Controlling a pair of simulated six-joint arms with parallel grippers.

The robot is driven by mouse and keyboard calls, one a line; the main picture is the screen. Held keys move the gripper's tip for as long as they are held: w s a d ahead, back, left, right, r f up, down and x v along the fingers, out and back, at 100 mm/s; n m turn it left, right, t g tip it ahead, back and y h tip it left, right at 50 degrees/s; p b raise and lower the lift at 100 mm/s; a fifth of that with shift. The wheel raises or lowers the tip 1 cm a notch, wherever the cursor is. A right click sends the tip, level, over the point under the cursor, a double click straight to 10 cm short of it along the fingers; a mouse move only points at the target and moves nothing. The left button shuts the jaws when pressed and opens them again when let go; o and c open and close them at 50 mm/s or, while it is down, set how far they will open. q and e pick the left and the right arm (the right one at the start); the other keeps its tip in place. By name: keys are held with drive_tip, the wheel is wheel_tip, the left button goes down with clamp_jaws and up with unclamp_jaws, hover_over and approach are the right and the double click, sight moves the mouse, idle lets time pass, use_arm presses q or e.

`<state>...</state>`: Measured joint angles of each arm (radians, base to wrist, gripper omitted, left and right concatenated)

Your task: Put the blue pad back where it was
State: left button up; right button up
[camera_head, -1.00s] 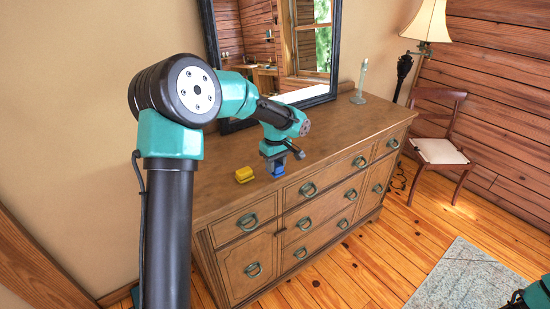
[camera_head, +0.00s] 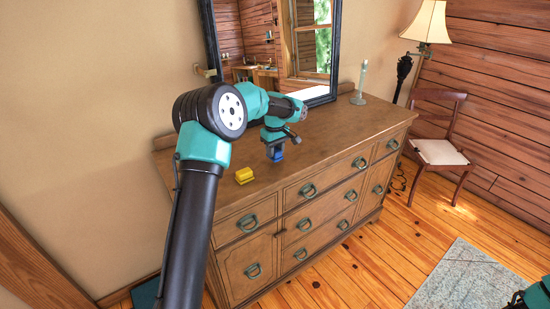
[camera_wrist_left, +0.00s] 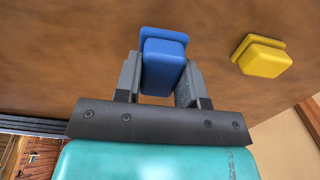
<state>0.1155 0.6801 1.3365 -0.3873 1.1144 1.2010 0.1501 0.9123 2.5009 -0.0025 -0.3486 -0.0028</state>
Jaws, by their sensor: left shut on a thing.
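The blue pad (camera_head: 277,156) is between the fingers of my left gripper (camera_head: 274,150), over the dresser top. In the left wrist view the blue pad (camera_wrist_left: 162,62) shows between the two grey fingers of the left gripper (camera_wrist_left: 161,80), which is shut on it. I cannot tell whether the pad touches the wood. A yellow pad (camera_head: 244,175) of similar shape lies on the dresser top, left of and nearer than the blue one. It also shows at the upper right of the wrist view (camera_wrist_left: 264,57). My right gripper is not clearly in view.
The wooden dresser (camera_head: 330,140) has a mirror (camera_head: 290,45) at its back against the wall. A pale candlestick (camera_head: 359,88) stands at the far right end. The dresser top between the candlestick and my left gripper is clear. A chair (camera_head: 438,140) stands right of the dresser.

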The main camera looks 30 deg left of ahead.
use_arm(q)
drive_tip(key=shift+f, duration=1.75)
drive_tip(key=shift+f, duration=0.15)
drive_tip(key=o, duration=0.8)
wheel_tip(320, 180, up, 12)
drive_tip(key=shift+r, duration=0.15)
